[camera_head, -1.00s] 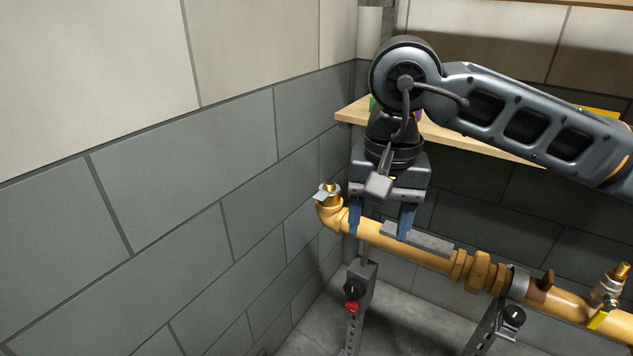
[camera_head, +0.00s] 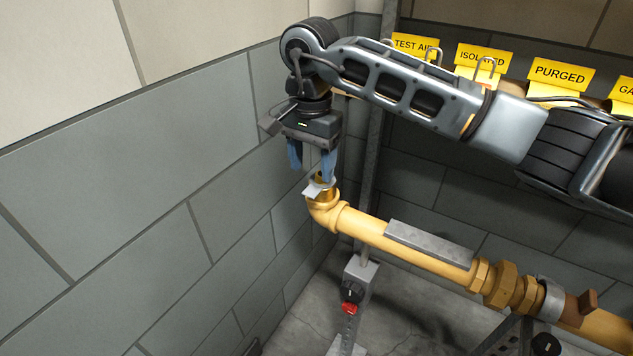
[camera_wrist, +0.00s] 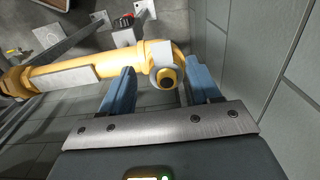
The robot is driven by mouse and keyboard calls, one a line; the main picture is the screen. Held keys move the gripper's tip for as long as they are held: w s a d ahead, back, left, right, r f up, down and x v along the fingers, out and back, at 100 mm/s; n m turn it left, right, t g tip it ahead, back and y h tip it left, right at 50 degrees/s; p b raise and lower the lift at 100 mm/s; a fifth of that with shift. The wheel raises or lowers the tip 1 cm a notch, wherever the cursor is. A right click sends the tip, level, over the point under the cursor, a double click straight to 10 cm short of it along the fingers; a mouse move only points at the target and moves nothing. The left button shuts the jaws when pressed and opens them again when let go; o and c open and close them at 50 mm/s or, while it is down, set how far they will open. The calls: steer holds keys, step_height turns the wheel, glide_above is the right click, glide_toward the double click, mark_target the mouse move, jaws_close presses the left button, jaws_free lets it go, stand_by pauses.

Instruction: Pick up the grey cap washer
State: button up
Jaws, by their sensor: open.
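A flat light grey piece, which looks like the cap washer (camera_head: 313,191), sits at the brass-coloured top of the pipe's upturned elbow (camera_head: 325,214). In the wrist view a pale grey patch (camera_wrist: 160,52) shows beside the elbow's brass ring and dark round centre (camera_wrist: 167,80); I cannot tell the washer's full outline. My gripper (camera_head: 312,173) points down with its blue fingers apart, just above the elbow and slightly left of it. In the wrist view the elbow's end lies between the fingers of my gripper (camera_wrist: 160,70). The gripper is empty.
The yellow pipe (camera_head: 365,229) runs right from the elbow, with a grey bar (camera_head: 430,245) along it. A post with a red knob (camera_head: 349,309) stands below. The grey block wall (camera_head: 150,240) is close on the left. Yellow tags (camera_head: 560,74) hang behind my arm.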

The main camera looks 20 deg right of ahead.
mark_target(312, 191)
steer(key=f, duration=0.1)
steer(key=f+p, duration=0.1)
steer(key=f, duration=0.1)
steer(key=shift+w+f, duration=0.2)
steer(key=shift+f, duration=0.7)
steer(key=shift+f+b, duration=0.25)
steer(key=shift+b, duration=0.05)
steer(key=shift+c, duration=0.3)
jaws_close()
